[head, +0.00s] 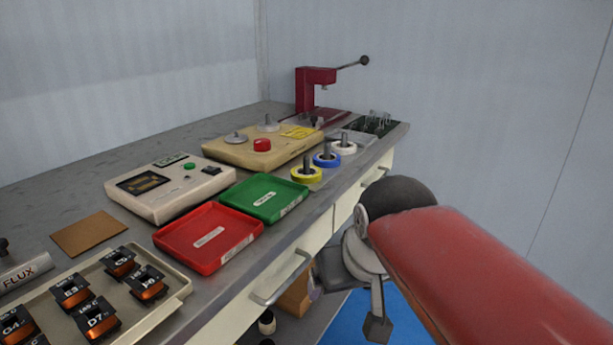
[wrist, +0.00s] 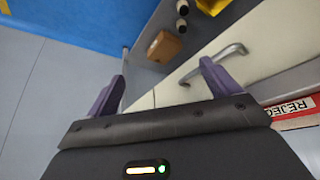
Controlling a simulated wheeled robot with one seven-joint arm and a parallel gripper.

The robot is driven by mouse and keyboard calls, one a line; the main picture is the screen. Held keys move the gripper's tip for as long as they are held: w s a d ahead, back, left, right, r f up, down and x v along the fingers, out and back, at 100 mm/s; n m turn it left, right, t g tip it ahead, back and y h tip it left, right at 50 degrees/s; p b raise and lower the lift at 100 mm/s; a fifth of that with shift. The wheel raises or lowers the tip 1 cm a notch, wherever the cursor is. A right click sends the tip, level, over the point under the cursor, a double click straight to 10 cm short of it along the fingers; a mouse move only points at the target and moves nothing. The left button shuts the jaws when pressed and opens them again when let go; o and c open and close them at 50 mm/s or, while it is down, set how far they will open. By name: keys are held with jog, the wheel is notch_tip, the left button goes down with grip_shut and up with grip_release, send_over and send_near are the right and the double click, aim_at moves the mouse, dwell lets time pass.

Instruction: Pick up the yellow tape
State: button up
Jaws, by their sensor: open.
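The yellow tape (head: 306,174) is a ring around an upright peg near the front edge of the bench, just right of the green tray. It is the nearest of three rolls in a row, before a blue roll (head: 327,160) and a white roll (head: 344,147). My gripper (head: 377,328) hangs low in front of the bench, below its top, well away from the tape. In the wrist view its two purple fingers (wrist: 160,88) are wide apart with nothing between them. The tape is not in the wrist view.
A green tray (head: 283,207) and a red tray (head: 166,237) lie along the bench front. A beige machine (head: 222,150) stands behind the rolls, a red press (head: 304,92) at the back. Drawer handles (head: 279,290) stick out near my gripper. A box (head: 297,299) sits below.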

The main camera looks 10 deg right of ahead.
jog(key=w+r, duration=0.9)
jog(key=w, duration=0.3)
jog(key=g+b, duration=0.1)
jog(key=b, duration=0.1)
send_near(307, 164)
notch_tip(307, 164, down, 3)
jog(key=shift+w+d+n, duration=0.35)
jog(key=shift+d+n, duration=0.05)
jog(key=x, duration=0.2)
jog(key=b+x, duration=0.1)
jog(key=x, duration=0.4)
jog(key=shift+w+a+b, duration=0.25)
jog(key=shift+a+b, duration=0.15)
jog(key=c, duration=1.1)
